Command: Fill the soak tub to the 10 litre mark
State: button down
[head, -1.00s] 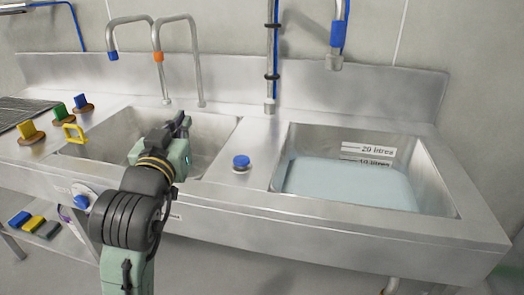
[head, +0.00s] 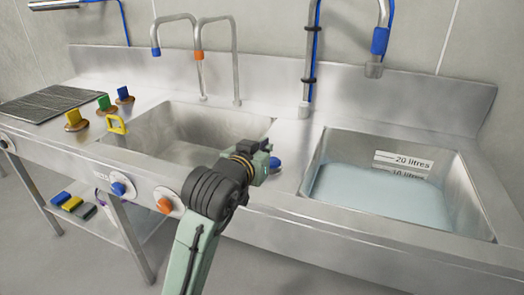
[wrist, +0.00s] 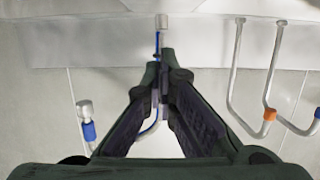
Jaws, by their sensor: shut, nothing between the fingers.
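The soak tub (head: 478,208) is the right-hand steel basin, holding pale blue water (head: 375,195). The water surface meets the lower part of the 10 litres label (head: 408,173); the 20 litres label (head: 403,161) stands clear above it. No stream shows from the blue-sleeved spout (head: 376,55) above the tub. A blue knob (head: 276,164) on the deck between the basins is partly hidden behind my gripper (head: 266,148). My gripper is shut and empty, in front of the knob; whether it touches is unclear. In the wrist view its fingers (wrist: 163,75) meet.
The left basin (head: 170,150) looks empty under blue-tipped and orange-tipped taps (head: 198,56). Yellow, green and blue handles (head: 103,102) stand on the left deck. Blue and orange knobs (head: 164,205) sit on the front panel. A shelf (head: 115,225) holds coloured blocks (head: 73,204).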

jog(key=p, duration=0.2)
send_over(273, 162)
jog(key=s, duration=0.2)
jog(key=shift+w+a+f, duration=0.1)
jog(key=shift+f, duration=0.5)
notch_tip(273, 162, down, 3)
jog(key=shift+a+f, duration=0.1)
jog(key=shift+f, duration=0.5)
jog(key=shift+f, duration=0.1)
